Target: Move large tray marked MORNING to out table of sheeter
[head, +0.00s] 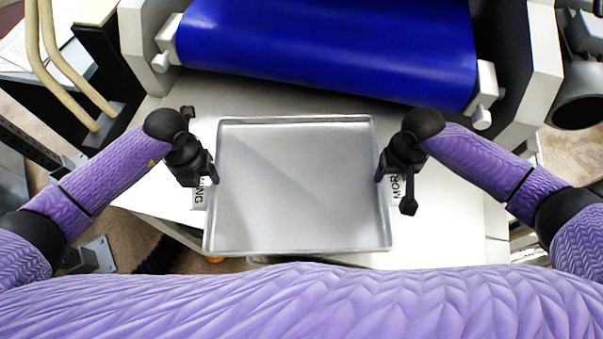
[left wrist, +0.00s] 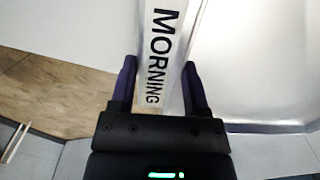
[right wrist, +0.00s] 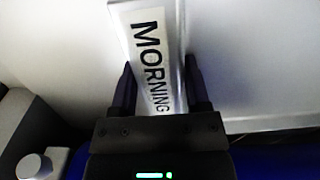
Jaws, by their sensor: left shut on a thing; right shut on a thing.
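The large metal tray (head: 300,190) is empty and sits between my two grippers in the head view, over the white table in front of the blue roller. I cannot tell whether it touches the table. My left gripper (head: 214,181) is shut on the tray's left side wall, beside a MORNING label that shows in the left wrist view (left wrist: 162,50). My right gripper (head: 379,179) is shut on the tray's right side wall. Its MORNING label shows in the right wrist view (right wrist: 152,60). Parts of both labels are hidden by the grippers in the head view.
The white sheeter table (head: 445,215) lies under and around the tray. The blue belt roller (head: 330,45) spans the back, with white end brackets (head: 487,90). Cream tubes (head: 65,55) stand at the upper left. A dark round part (head: 578,100) is at the upper right.

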